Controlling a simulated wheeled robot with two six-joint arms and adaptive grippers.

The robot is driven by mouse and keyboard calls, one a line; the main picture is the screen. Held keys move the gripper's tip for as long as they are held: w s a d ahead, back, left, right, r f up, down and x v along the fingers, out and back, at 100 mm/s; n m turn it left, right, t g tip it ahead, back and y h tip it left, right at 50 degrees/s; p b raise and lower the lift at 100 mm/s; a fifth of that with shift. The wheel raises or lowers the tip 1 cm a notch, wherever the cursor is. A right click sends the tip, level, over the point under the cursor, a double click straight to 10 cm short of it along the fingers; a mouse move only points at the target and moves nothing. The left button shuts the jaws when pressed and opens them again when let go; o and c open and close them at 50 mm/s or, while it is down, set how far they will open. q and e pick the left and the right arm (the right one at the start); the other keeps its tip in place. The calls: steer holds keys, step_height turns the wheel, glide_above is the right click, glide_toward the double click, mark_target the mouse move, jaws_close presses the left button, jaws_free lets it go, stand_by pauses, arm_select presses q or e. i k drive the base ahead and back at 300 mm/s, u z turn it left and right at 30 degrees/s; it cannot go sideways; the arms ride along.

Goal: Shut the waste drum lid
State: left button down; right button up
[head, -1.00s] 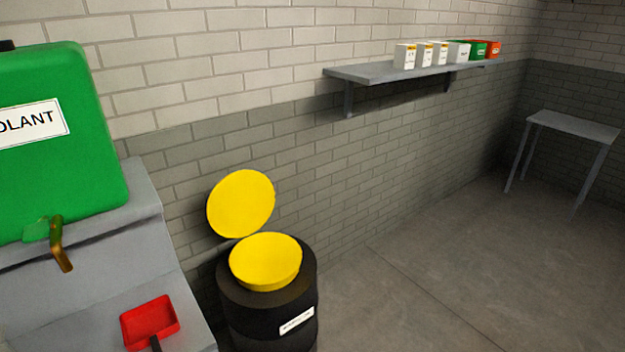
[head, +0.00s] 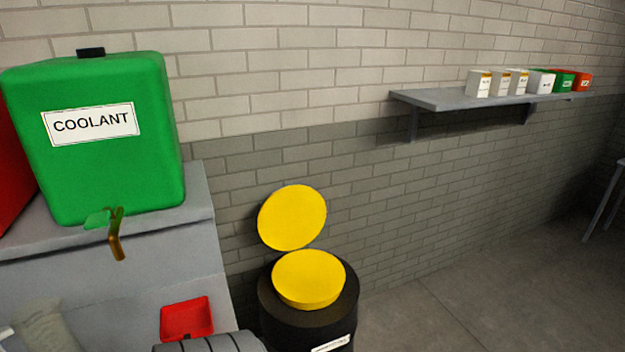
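The black waste drum (head: 278,325) stands on the floor against the wall, right of the grey bench, with a white label on its side. A yellow funnel-like top (head: 308,279) sits on the drum. The round yellow lid (head: 292,217) stands raised and tilted up behind it, toward the wall, so the drum is open. Neither of my grippers shows in the head view.
A green coolant tank (head: 110,165) with a brass tap stands on the grey bench (head: 200,255). A red dustpan (head: 187,318) and a grey ribbed object (head: 212,344) are below it. A wall shelf (head: 450,99) holds several boxes. The floor right of the drum is clear.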

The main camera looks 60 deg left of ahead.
mark_target(292, 216)
steer(key=u, duration=0.05)
steer(key=i, duration=1.65)
steer(key=u, duration=0.8)
steer(key=i, duration=0.85)
steer(key=u, duration=1.35)
steer(key=i, duration=0.7)
steer(key=u, duration=0.65)
